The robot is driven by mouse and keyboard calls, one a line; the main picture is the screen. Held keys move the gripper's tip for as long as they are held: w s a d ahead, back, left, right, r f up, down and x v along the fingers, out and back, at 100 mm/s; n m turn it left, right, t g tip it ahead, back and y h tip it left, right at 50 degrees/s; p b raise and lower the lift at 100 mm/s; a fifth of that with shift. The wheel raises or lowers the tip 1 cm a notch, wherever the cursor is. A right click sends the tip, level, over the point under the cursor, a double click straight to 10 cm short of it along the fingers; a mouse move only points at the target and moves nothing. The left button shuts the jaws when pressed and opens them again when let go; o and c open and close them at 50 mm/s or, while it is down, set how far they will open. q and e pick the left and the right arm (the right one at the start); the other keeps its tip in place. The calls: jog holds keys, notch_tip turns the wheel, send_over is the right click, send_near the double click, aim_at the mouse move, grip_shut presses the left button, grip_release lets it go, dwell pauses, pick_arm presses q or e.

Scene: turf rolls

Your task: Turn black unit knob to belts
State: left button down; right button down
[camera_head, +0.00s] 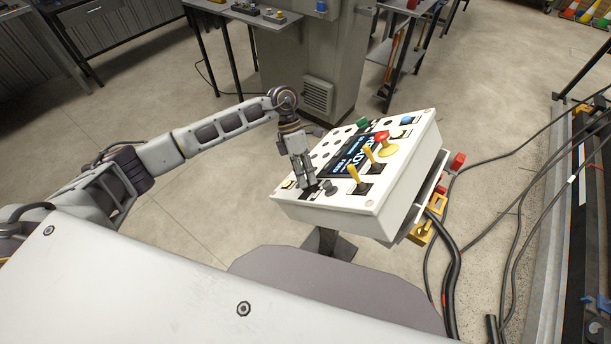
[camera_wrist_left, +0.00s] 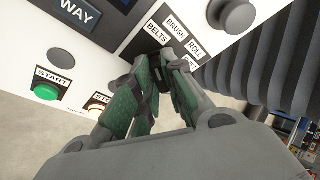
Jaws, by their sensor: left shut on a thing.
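My left gripper (camera_head: 309,189) points down at the near left part of the white control box (camera_head: 345,219). My right gripper is in neither view.
A dark round knob (camera_head: 330,187) stands just right of my left gripper; it also shows in the wrist view (camera_wrist_left: 232,15). A green START button (camera_wrist_left: 47,92) is near the fingers. Cables (camera_head: 448,260) hang at the right.

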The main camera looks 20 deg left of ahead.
pick_arm(q)
jog(key=c, duration=1.5)
grip_release()
jog(key=shift+v, duration=6.05)
